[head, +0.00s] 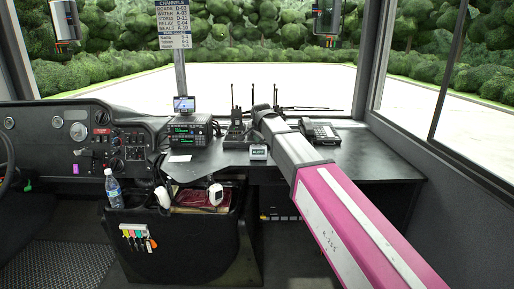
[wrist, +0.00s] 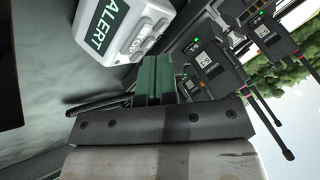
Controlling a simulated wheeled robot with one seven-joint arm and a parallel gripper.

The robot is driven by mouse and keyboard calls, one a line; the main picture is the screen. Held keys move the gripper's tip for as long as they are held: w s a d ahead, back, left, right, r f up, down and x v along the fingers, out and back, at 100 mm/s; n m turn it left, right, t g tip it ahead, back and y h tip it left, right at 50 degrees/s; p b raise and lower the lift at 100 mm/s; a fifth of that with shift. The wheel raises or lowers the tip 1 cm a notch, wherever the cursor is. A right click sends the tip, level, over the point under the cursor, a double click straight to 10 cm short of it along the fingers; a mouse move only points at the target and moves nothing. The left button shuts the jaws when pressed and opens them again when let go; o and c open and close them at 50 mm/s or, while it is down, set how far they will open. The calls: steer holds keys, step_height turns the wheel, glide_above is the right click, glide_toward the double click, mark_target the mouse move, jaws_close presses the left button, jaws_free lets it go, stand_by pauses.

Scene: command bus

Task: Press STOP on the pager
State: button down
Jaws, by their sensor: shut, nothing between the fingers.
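In the head view my arm hides the fingers.
A rack of handheld radios (head: 236,134) with thin antennas stands left of my arm; radios also fill the right of the wrist view (wrist: 215,70). A desk phone (head: 320,132) sits to the right. A radio unit (head: 188,132) and a white card (head: 180,158) lie left. The counter's right is clear.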

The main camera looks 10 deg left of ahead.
steer(key=shift+f, duration=0.1)
stand_by(0.3)
steer(key=shift+f, duration=0.3)
steer(key=shift+s+f, duration=0.1)
steer(key=shift+f, duration=0.2)
stand_by(0.7)
steer(key=shift+r, duration=0.7)
steer(key=shift+r, duration=0.1)
steer(key=shift+w+a+r, duration=0.1)
steer(key=shift+w+r, duration=0.1)
steer(key=shift+r, duration=0.6)
steer(key=shift+w+d+r, duration=0.1)
steer(key=shift+w+r, duration=0.05)
steer(key=shift+r, duration=0.65)
steer(key=shift+w+a+r, duration=0.1)
steer(key=shift+w+r, duration=0.1)
steer(key=shift+r, duration=0.6)
